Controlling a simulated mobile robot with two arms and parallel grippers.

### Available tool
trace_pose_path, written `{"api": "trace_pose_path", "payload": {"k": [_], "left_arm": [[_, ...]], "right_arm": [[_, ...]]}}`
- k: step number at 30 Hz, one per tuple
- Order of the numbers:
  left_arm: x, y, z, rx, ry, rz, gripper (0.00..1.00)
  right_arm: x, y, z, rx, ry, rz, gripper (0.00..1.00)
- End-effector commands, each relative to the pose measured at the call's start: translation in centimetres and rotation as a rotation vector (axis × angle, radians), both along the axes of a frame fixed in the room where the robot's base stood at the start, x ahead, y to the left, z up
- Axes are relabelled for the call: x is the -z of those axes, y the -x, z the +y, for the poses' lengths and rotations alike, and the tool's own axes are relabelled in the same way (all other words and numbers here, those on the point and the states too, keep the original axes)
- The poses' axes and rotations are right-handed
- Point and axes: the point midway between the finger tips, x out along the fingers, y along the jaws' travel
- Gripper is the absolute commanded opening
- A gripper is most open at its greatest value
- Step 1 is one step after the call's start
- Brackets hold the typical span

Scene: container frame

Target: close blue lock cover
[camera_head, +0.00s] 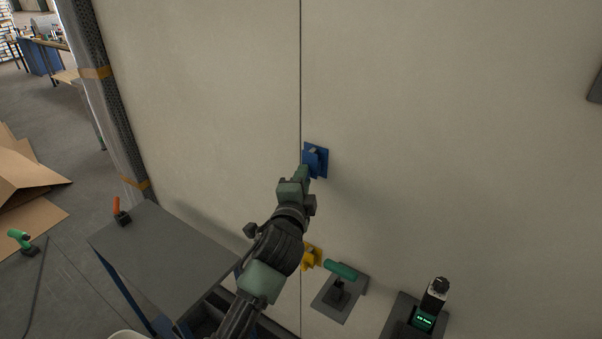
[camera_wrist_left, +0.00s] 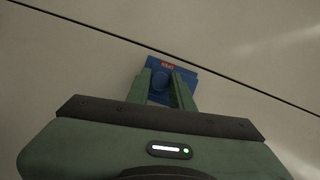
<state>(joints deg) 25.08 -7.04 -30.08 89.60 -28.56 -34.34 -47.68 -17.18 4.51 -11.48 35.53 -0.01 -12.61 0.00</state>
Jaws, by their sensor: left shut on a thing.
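The blue lock cover (camera_head: 321,160) is mounted on the beige wall at the vertical seam, in the middle of the head view. It also shows in the left wrist view (camera_wrist_left: 181,69), with a small red mark on its plate. My left gripper (camera_head: 305,172) reaches up to it from below. In the left wrist view its two green fingers (camera_wrist_left: 160,88) stand on either side of a rounded blue part and are shut on it. The fingers hide some of the cover, so I cannot tell how far it is closed. My right gripper is not in view.
A yellow lock part (camera_head: 313,256) sits lower on the seam, partly behind my left arm. A green handle (camera_head: 341,270) on a grey plate and a device with a lit green display (camera_head: 424,319) are at lower right. A grey-topped cabinet (camera_head: 160,250) stands at lower left.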

Motion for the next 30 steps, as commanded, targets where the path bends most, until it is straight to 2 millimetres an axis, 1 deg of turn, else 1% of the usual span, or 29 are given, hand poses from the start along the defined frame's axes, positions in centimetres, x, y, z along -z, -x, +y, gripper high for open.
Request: {"api": "trace_pose_path", "payload": {"k": [3,16,17,18,19,27,30], "left_arm": [[0.11,0.05,-0.04,0.0,0.013,0.014,0.0],[0.2,0.08,-0.1,0.001,0.019,0.018,0.0],[0.2,0.08,-0.1,0.001,0.019,0.018,0.31],[0.19,0.08,-0.1,0.0,0.02,0.017,0.42],[0.18,0.08,-0.1,0.0,0.02,0.017,0.44],[0.06,0.08,-0.08,0.0,0.018,0.015,0.44],[0.13,0.45,0.04,0.0,0.018,0.014,0.44]], "right_arm": [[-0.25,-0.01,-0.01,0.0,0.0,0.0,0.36],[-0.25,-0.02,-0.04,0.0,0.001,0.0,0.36],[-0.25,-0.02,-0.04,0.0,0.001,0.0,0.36],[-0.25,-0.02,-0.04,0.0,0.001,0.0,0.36],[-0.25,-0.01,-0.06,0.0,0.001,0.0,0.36],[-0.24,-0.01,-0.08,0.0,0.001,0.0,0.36],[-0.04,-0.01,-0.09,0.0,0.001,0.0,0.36]]}}
